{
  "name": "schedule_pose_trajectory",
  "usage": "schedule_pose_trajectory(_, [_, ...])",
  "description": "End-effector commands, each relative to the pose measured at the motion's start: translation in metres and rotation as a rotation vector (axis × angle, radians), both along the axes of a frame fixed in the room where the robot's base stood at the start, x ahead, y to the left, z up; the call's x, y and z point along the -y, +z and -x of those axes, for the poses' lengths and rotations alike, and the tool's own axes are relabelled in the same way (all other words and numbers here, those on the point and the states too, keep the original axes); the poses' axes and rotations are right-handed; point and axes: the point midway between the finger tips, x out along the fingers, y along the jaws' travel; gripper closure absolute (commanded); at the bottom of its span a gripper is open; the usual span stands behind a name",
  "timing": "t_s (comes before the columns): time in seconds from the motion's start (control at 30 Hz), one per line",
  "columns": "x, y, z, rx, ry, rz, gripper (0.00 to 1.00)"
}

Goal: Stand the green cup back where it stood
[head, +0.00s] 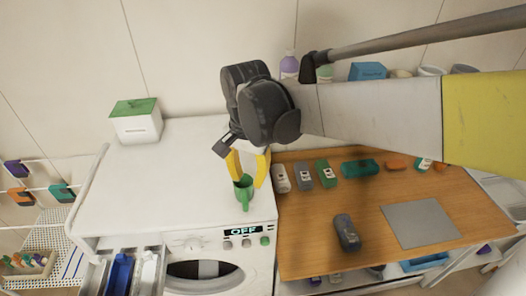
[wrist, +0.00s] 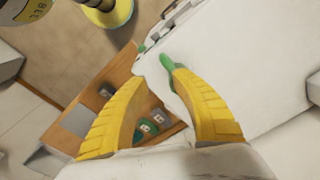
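The green cup (head: 244,193) is near the front right corner of the white washing machine's top (head: 170,185) in the head view. It looks roughly upright; whether its base touches the top is hard to tell. My gripper (head: 247,176) is directly above the cup, its yellow fingers apart and pointing down around its upper part. In the wrist view the green cup (wrist: 167,68) shows beside the tip of the right finger and is partly hidden by it. My gripper (wrist: 160,77) looks open there, with a clear gap between the fingertips.
A white box with a green lid (head: 136,120) stands at the machine's back left. The wooden table (head: 310,235) on the right holds several small bottles and boxes, a dark grey item (head: 347,232) and a grey mat (head: 420,223). The middle of the machine's top is clear.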

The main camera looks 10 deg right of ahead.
Motion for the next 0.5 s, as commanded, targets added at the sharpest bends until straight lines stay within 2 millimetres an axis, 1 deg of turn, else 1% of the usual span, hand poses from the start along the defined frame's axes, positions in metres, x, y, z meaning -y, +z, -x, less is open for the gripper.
schedule_pose_trajectory(0.03, [0.014,0.007,0.008,0.032,0.025,-0.006,0.69])
schedule_pose_trajectory(0.07, [0.022,0.011,0.013,0.057,0.049,-0.010,0.69])
schedule_pose_trajectory(0.1, [0.034,0.016,0.020,0.096,0.084,-0.013,0.69])
schedule_pose_trajectory(0.23, [0.075,0.028,0.048,0.245,0.220,0.003,0.69])
schedule_pose_trajectory(0.3, [0.094,0.031,0.063,0.325,0.290,0.030,0.69])
schedule_pose_trajectory(0.4, [0.116,0.029,0.082,0.421,0.381,0.081,0.69])
schedule_pose_trajectory(0.5, [0.130,0.026,0.096,0.492,0.450,0.134,0.69])
